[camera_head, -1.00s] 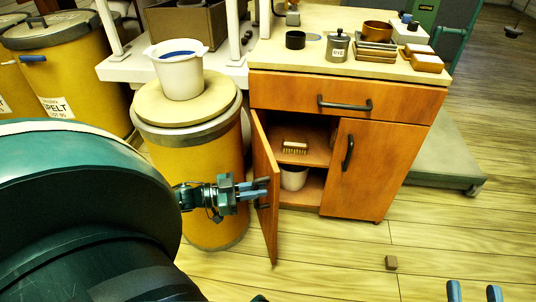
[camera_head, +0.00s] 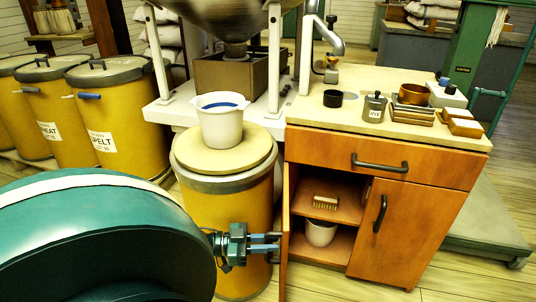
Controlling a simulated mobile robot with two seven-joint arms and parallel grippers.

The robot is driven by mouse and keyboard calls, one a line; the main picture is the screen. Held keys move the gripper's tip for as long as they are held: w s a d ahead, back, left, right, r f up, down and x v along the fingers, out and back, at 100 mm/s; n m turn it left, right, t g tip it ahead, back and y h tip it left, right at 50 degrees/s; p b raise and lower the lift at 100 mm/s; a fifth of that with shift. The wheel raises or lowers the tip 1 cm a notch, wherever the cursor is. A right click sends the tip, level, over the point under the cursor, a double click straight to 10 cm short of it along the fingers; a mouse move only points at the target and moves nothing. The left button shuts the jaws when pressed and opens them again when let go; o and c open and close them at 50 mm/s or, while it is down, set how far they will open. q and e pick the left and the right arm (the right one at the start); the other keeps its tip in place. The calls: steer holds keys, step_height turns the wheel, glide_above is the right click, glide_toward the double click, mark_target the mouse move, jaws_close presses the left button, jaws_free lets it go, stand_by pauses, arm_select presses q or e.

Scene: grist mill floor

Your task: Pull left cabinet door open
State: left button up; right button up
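The orange wooden cabinet (camera_head: 405,225) stands at the right centre. Its left door (camera_head: 286,240) is swung well out toward me and shows nearly edge-on. The inside with its shelf is exposed. My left gripper (camera_head: 275,243) is at the outer face of this door, where its handle sits. The two fingers are close together, with a narrow gap, and appear shut on the handle, which they mostly hide. The right door (camera_head: 395,235) is closed and has a dark handle (camera_head: 380,213). My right gripper is out of view.
A yellow drum (camera_head: 235,210) with a white bucket (camera_head: 221,125) on its lid stands close behind my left gripper. A brush (camera_head: 325,202) and a pale pot (camera_head: 320,232) are inside the cabinet. Trays and small containers stand on the countertop (camera_head: 350,80).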

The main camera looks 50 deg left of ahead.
arm_select(q)
steer(key=v, duration=1.3)
steer(key=shift+p, duration=0.4)
